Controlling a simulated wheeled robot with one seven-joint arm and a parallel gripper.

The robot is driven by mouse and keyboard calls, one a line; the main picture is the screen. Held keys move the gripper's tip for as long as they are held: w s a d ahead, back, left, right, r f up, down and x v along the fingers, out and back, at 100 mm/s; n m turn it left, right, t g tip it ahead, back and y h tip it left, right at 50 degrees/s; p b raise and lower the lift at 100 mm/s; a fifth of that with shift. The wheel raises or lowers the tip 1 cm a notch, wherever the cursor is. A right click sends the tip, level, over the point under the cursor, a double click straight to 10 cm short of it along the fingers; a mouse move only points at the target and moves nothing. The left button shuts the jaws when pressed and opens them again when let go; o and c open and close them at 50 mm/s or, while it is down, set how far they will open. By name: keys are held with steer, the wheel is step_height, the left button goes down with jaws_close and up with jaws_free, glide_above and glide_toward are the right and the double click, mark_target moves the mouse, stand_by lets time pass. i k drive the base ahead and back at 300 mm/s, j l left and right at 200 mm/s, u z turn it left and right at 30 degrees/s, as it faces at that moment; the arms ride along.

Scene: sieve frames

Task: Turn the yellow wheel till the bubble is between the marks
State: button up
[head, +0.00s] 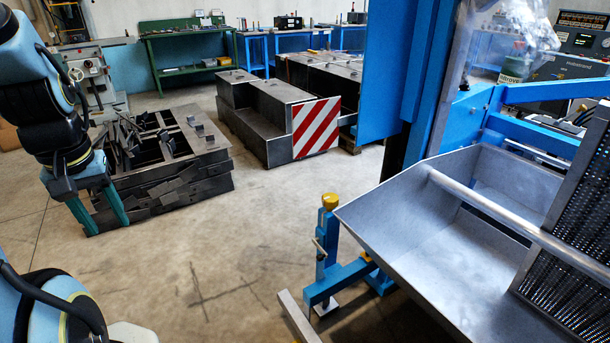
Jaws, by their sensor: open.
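A yellow wheel (329,201) sits on top of a short blue post (327,240) beside the metal trough. A second, partly hidden yellow part (366,256) shows lower down, by the blue frame. I cannot make out a bubble or marks. My gripper (108,228) points down at the left, in front of the stacked dark metal parts. Its two teal fingers are apart with nothing visible between them. It is well to the left of the yellow wheel and not touching it.
A grey metal trough (395,215) with a cross bar and a dark mesh panel (585,225) fills the right. A blue column (405,90) stands behind it. Dark metal stacks (190,160) and a striped block (316,127) stand behind. Floor between gripper and wheel is clear.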

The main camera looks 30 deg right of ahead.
mark_target(330, 201)
steer(key=i+z, duration=0.25)
steer(key=i, duration=0.35)
steer(key=i+j+z, duration=0.2)
steer(key=i, duration=0.4)
steer(key=i+j+z, duration=0.1)
steer(key=i+z, duration=0.15)
steer(key=i, duration=0.35)
steer(key=i+z, duration=0.15)
steer(key=z, duration=0.25)
